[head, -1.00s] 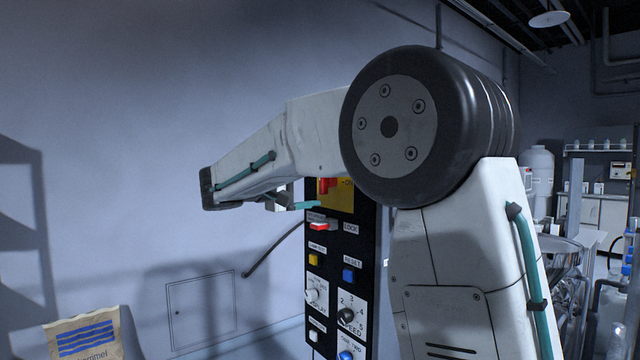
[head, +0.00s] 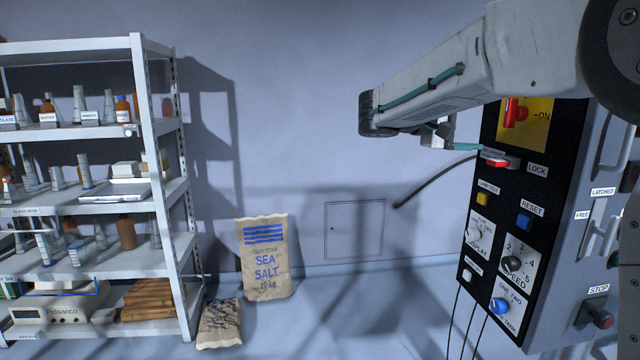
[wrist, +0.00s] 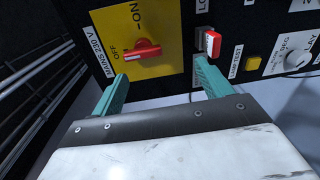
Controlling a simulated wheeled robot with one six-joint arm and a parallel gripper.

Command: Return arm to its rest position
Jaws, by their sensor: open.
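My arm (head: 440,95) is stretched out in front of the black control panel (head: 497,205) at the right of the head view. My gripper (wrist: 160,72) shows two teal fingers, spread apart with nothing between them, in the wrist view. They point at the panel's yellow plate with the red mains switch (wrist: 142,50). The right finger's tip lies close to the red lock switch (wrist: 209,42); I cannot tell if it touches. In the head view only one teal fingertip (head: 467,147) shows, just left of the red lock switch (head: 496,159).
A metal shelf (head: 155,130) with bottles and glassware stands at the left. A sea salt bag (head: 264,258) leans on the wall, with another bag (head: 219,325) lying beside it. Floor between bags and panel looks clear.

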